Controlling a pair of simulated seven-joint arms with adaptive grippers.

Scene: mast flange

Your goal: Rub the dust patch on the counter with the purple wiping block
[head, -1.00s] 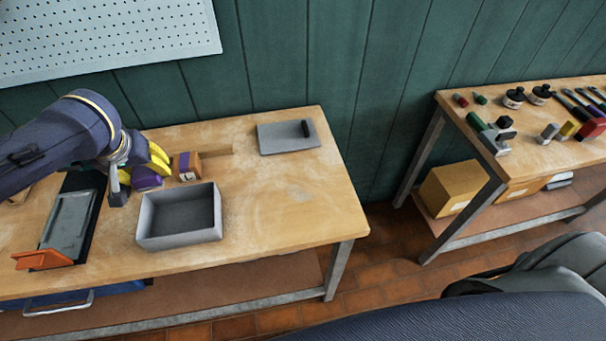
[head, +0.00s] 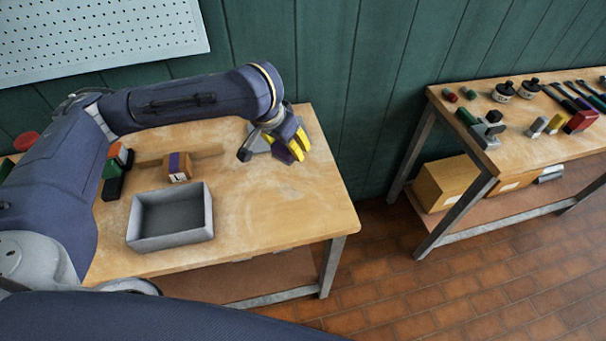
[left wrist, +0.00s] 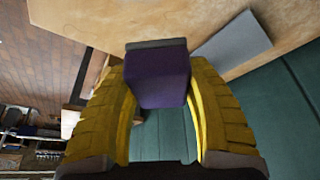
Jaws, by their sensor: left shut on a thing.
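My left gripper (head: 291,143) reaches over the right half of the wooden counter (head: 310,215) with its yellow fingers closed around the purple wiping block (head: 283,154). In the left wrist view the purple block (left wrist: 160,80) sits between the two yellow fingers, with a grey layer on its far end. The block appears to be above the counter; the exact gap is hard to judge. A faint pale dust patch (head: 265,192) shows on the counter, in front of the gripper, with blurry edges. My right gripper is not in view.
A grey open box (head: 203,231) stands on the counter's front left, with a brown block with a purple band (head: 179,168) behind it. A grey plate (left wrist: 232,45) lies near the back edge, partly hidden by my gripper in the head view. A second table (head: 520,150) stands right.

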